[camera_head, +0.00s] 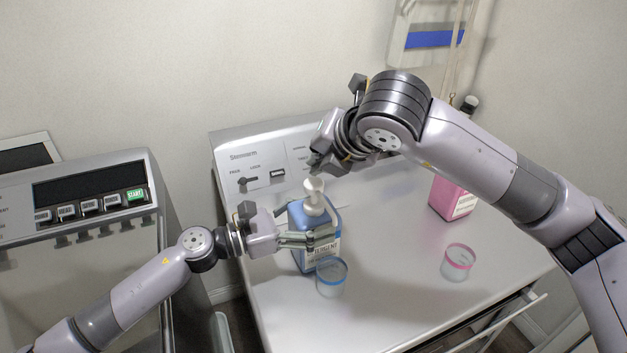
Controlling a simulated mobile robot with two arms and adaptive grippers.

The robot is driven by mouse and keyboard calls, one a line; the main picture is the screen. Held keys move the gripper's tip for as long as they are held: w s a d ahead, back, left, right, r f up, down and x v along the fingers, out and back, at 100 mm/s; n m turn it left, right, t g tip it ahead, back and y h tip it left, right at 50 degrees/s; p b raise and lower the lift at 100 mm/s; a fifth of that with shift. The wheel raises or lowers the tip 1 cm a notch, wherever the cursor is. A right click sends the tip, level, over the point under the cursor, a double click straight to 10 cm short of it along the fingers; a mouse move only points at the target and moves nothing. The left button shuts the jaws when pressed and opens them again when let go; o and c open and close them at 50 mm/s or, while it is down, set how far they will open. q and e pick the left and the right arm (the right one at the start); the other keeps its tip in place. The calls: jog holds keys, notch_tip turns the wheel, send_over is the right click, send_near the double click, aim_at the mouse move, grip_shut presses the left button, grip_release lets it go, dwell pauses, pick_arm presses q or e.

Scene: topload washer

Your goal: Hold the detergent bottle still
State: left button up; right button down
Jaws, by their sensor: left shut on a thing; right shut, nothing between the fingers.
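The detergent bottle (301,219) is blue with a white pump top (314,196) and a pale label. It stands upright on the grey lid of the washer (395,290). My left gripper (325,237) reaches in from the left and is shut on the bottle at about mid-height, its fingers covering part of the body. My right gripper (313,163) is shut and empty, just above the pump top. I cannot tell whether it touches the pump.
A clear cup with a blue rim (331,278) stands just in front of the bottle. A pink bottle (452,197) and a clear cup with a pink rim (457,262) stand to the right. The washer's control panel (262,160) rises behind. Another appliance (75,195) stands left.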

aim_at(318, 181)
jog(key=shift+f, duration=0.15)
dwell(0.3)
jog(key=shift+f, duration=0.3)
jog(key=shift+f, duration=1.1)
dwell(1.0)
jog(key=shift+r, duration=1.5)
jog(key=shift+r, duration=2.55)
